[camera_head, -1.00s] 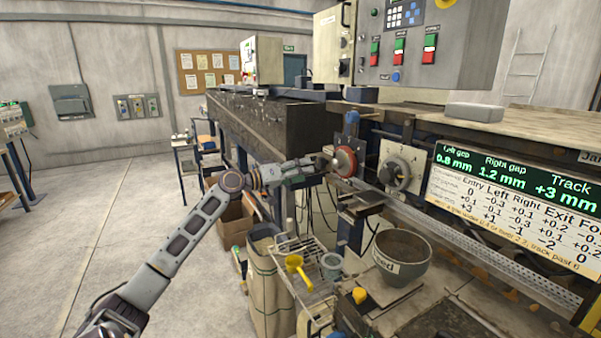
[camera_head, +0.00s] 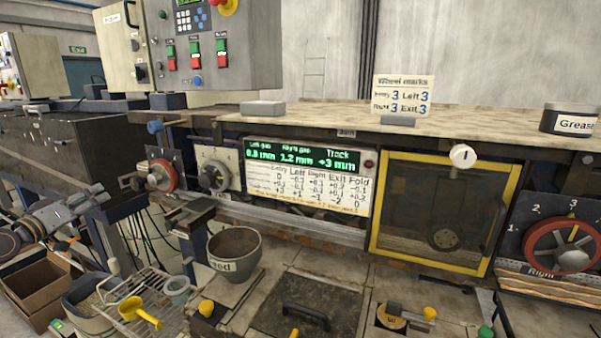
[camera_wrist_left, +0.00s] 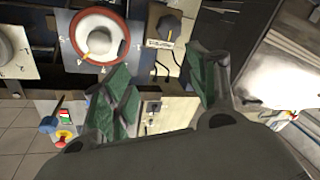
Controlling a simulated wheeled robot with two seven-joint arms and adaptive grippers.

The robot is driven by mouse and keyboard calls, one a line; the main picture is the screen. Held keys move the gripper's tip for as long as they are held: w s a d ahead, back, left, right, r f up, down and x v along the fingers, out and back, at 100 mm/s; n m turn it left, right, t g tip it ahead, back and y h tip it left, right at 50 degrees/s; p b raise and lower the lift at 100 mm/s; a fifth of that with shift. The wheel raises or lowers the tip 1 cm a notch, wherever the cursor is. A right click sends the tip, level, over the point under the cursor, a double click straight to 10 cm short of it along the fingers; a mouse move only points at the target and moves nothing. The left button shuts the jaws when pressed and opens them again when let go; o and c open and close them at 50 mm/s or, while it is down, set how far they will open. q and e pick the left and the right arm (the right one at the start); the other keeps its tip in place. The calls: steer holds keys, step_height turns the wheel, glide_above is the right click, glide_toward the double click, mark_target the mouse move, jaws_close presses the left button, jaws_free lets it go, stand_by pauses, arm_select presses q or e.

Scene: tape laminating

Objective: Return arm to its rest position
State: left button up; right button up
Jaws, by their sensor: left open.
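My left gripper (camera_head: 95,192) is at the left edge of the head view, in front of the machine and to the left of the red-rimmed wheel (camera_head: 163,176). In the left wrist view its two green-padded fingers (camera_wrist_left: 165,88) are spread apart with nothing between them. The red-rimmed wheel also shows in the wrist view (camera_wrist_left: 124,38), up and left of the fingers and apart from them. My right gripper is in neither view.
A grey dial (camera_head: 214,175) sits right of the wheel. Below are a bowl (camera_head: 234,252), a wire rack with a yellow scoop (camera_head: 140,310) and a cardboard box (camera_head: 40,282). A yellow-framed guard door (camera_head: 445,210) and a second red wheel (camera_head: 562,246) are farther right.

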arm_select(q)
steer(key=s+a+f+g+y, duration=0.15)
steer(key=a+f+y, duration=0.25)
steer(key=a+f, duration=0.65)
steer(key=w+a+f+g+y, duration=0.15)
steer(key=a+f+y, duration=0.4)
steer(key=f, duration=0.85)
steer(key=s+d+f+m+g+h, duration=0.1)
steer(key=s+f+m+g, duration=0.35)
steer(key=f, duration=1.15)
steer(key=s+d+f+n+g, duration=0.1)
steer(key=s+f, duration=0.7)
steer(key=f, duration=0.8)
steer(key=s+d+f+m+g+h, duration=0.1)
steer(key=s+d+f+g, duration=0.1)
steer(key=s+d+f, duration=0.85)
steer(key=s+d+f+m+g+h, duration=0.25)
steer(key=s+d+f, duration=0.45)
steer(key=s+f, duration=0.65)
steer(key=s+d+f+g+h, duration=0.1)
steer(key=s+d+f, duration=0.4)
steer(key=s+d, duration=0.5)
steer(key=s+d+f+g+h, duration=0.1)
steer(key=s+d+f+g, duration=0.1)
steer(key=s+d+f, duration=0.4)
steer(key=s+d, duration=0.5)
steer(key=d, duration=0.5)
steer(key=shift+d+f+g, duration=0.15)
steer(key=shift+d+g, duration=0.05)
steer(key=shift+g, duration=0.1)
